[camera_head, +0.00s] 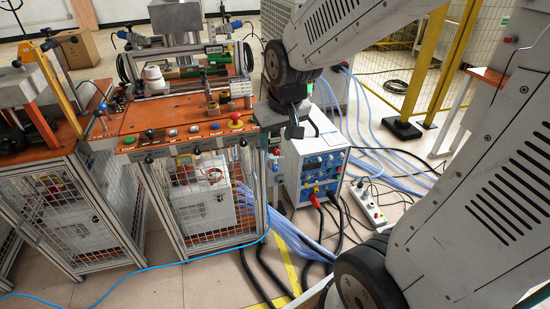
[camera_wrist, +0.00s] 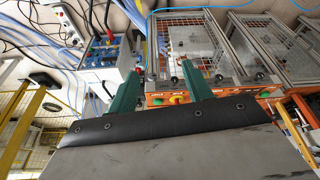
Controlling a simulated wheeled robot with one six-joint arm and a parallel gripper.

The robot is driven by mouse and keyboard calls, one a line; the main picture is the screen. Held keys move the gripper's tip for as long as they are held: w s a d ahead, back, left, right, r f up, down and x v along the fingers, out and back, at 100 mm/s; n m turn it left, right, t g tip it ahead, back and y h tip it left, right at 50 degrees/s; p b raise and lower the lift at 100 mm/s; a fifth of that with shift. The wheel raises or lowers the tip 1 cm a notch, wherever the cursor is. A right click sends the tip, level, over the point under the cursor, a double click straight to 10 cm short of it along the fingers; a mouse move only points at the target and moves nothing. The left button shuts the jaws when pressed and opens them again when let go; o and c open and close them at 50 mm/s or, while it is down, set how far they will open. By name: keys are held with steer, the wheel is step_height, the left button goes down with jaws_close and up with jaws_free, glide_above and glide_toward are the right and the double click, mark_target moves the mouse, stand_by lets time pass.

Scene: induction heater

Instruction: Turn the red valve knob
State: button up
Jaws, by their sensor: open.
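My gripper (camera_head: 294,128) hangs in front of the right end of the orange control panel, above and beside the white power unit. In the wrist view its two green fingers (camera_wrist: 159,82) are spread apart with nothing between the tips. A small red part (camera_head: 277,152), perhaps the valve knob, shows just below my gripper, beside the right front of the machine frame. It is too small to be sure. A red mushroom button (camera_head: 235,117) on a yellow base sits on the panel's right end, left of my gripper. I see no contact between my gripper and any of these.
The white power unit (camera_head: 312,165) with blue panel, red plugs and cables stands close below my gripper. The orange-topped machine (camera_head: 130,115) with mesh cage fills the left. Light blue hoses (camera_head: 385,150) and a power strip (camera_head: 368,203) lie on the right. Yellow fence posts (camera_head: 425,65) stand behind.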

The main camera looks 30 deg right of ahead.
steer(key=w+d+f+t, duration=0.1)
steer(key=w+d+f, duration=0.4)
steer(key=w+f, duration=0.5)
steer(key=m+t+h, duration=0.2)
steer(key=t+h, duration=0.1)
steer(key=t, duration=0.5)
glide_toward(277, 154)
steer(key=w+a, duration=0.2)
steer(key=w, duration=0.1)
step_height(277, 154, down, 4)
steer(key=s+d+t+h, duration=0.1)
steer(key=s+d+t, duration=0.1)
steer(key=s+t, duration=0.15)
steer(key=shift+t, duration=0.55)
steer(key=x, duration=0.8)
steer(key=shift+a+r, duration=0.1)
steer(key=shift+c, duration=0.3)
steer(key=c, duration=0.9)
